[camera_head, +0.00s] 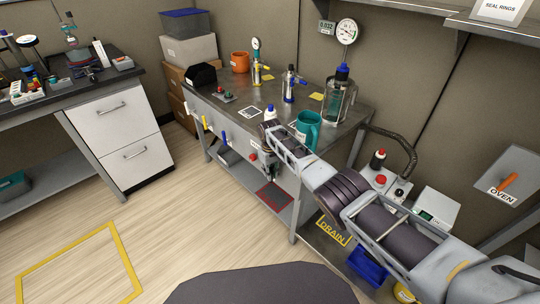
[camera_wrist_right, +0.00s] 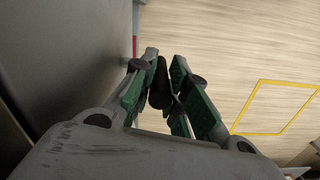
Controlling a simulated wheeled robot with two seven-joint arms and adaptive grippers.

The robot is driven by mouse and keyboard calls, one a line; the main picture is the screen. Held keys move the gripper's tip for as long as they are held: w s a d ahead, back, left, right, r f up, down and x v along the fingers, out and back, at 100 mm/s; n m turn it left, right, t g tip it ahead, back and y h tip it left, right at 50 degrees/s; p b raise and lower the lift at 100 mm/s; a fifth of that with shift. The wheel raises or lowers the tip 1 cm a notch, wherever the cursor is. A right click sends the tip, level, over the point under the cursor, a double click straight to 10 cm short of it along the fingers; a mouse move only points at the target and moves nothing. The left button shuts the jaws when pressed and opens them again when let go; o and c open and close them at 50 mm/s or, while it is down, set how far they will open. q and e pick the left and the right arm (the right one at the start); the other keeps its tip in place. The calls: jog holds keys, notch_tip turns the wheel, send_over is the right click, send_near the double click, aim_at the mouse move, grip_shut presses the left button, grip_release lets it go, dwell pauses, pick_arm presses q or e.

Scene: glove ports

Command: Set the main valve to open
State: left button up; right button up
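My right arm crosses in front of the bench in the head view, and its gripper (camera_head: 264,172) hangs low by the bench's front edge, partly lost among dark parts. In the right wrist view, the gripper's green-padded fingers (camera_wrist_right: 163,62) stand close on both sides of a dark, rounded handle-like piece (camera_wrist_right: 159,88). I cannot tell whether they squeeze it. Valve handles line the bench front: a white one (camera_head: 203,122), a yellow one (camera_head: 192,107) and a blue one (camera_head: 225,138). No readable label marks the main valve; my arm may hide it. My left gripper is out of view.
The metal bench (camera_head: 235,105) holds an orange mug (camera_head: 240,62), a teal mug (camera_head: 307,130), a glass vessel (camera_head: 338,100) and bottles. A gauge (camera_head: 346,32) is above. A "DRAIN" sign (camera_head: 333,231) and blue bin (camera_head: 367,267) are below right. Floor at left is clear.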

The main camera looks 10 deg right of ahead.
jog(key=shift+o, duration=0.5)
jog(key=shift+w+a+r, duration=0.1)
jog(key=shift+w+r, duration=0.1)
jog(key=shift+r, duration=0.25)
jog(key=shift+w+r, duration=0.2)
jog(key=shift+r, duration=0.25)
jog(key=shift+s+r, duration=0.2)
jog(key=shift+r, duration=0.4)
jog(key=shift+s+r, duration=0.15)
jog(key=shift+r, duration=4.35)
jog(key=shift+s+f, duration=0.1)
